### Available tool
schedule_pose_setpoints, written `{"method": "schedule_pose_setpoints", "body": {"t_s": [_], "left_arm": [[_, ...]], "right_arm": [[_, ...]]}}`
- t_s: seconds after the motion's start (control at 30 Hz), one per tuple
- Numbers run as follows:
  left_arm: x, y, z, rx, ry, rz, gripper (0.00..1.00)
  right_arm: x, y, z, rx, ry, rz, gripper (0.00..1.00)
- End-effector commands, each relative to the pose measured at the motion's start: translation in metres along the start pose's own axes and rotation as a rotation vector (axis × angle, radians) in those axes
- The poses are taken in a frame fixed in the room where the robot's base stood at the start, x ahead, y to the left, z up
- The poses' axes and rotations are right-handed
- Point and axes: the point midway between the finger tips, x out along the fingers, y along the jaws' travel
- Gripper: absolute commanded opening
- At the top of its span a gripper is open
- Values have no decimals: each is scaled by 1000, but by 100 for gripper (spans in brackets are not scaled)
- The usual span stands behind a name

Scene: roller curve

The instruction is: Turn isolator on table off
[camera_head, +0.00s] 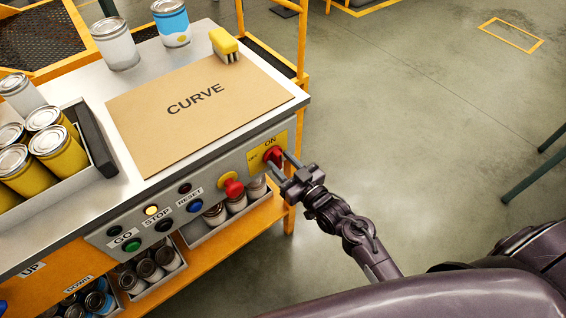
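The isolator is a red rotary knob (273,155) on a yellow plate at the right end of the table's front panel. The word ON shows above it, and a smaller label to its left is too small to read surely. My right gripper (280,161) is at the knob, with its two fingers apart, one at the knob's right side and one at its lower side. Contact between the fingers and the knob cannot be made out. My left gripper is not in view.
The front panel also holds a red emergency button (232,187) and GO, STOP and RESET buttons (163,225). A cardboard sheet marked CURVE (200,120), cans (115,45) and a yellow brush (223,42) are on the table (190,50).

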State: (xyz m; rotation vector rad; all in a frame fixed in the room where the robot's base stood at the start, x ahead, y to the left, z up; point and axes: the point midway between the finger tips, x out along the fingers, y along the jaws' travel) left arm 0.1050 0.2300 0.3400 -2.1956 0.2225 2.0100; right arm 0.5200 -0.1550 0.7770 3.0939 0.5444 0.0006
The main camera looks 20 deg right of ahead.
Motion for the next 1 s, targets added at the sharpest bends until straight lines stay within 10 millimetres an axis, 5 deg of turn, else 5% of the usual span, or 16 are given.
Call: {"method": "schedule_pose_setpoints", "body": {"t_s": [0.17, 0.47, 1.0], "left_arm": [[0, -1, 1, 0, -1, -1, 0], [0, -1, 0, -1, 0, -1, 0], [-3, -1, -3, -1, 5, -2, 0]], "right_arm": [[0, 0, 0, 0, -1, 0, 38], [0, 0, 0, 0, -1, 0, 0], [0, -1, 0, -134, -1, -2, 0]]}}
